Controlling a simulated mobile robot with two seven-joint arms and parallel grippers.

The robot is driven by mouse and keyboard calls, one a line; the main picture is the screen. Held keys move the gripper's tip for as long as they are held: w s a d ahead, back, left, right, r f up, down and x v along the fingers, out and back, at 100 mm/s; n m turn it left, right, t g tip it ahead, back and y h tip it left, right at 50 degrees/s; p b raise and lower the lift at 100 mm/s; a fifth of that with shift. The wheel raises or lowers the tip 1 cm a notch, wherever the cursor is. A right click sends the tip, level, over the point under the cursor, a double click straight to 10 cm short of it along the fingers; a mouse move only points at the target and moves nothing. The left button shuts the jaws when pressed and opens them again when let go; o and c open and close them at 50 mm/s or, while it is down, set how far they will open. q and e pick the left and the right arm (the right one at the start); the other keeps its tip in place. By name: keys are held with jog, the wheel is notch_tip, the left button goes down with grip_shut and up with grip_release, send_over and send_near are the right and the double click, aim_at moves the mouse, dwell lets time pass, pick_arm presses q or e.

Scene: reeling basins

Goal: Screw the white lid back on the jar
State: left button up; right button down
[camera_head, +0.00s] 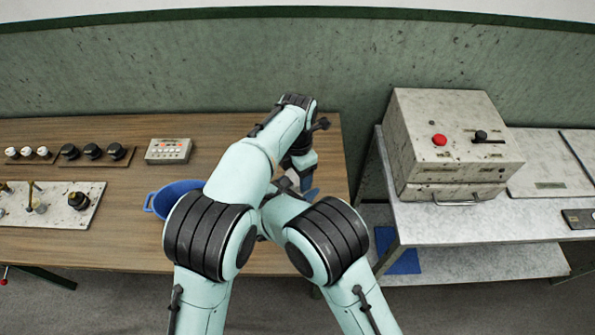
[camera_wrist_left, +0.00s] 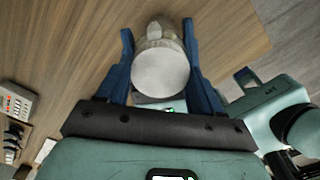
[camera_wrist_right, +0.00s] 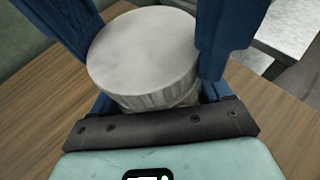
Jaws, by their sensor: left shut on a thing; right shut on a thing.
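The jar (camera_wrist_left: 155,35) lies between the blue fingers of my left gripper (camera_wrist_left: 158,42) in the left wrist view. Its pale round end faces my wrist; I cannot tell if that end is bare or covered. My left gripper (camera_head: 305,186) is shut on the jar over the right part of the table. In the right wrist view the white lid (camera_wrist_right: 143,52), round with a ribbed edge, sits between the fingers of my right gripper (camera_wrist_right: 150,50), which is shut on it. In the head view my arms hide most of both things. I cannot tell whether jar and lid touch.
On the wooden table (camera_head: 110,230), a blue basin (camera_head: 178,190) stands behind my left arm. A button box (camera_head: 168,151), knobs and a valve plate (camera_head: 50,208) lie left. A metal bench (camera_head: 450,220) with a large control box (camera_head: 450,140) stands right, across a gap.

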pick_arm(q)
jog(key=shift+m, duration=0.4)
jog(key=o, duration=1.2)
jog(key=shift+c, duration=0.2)
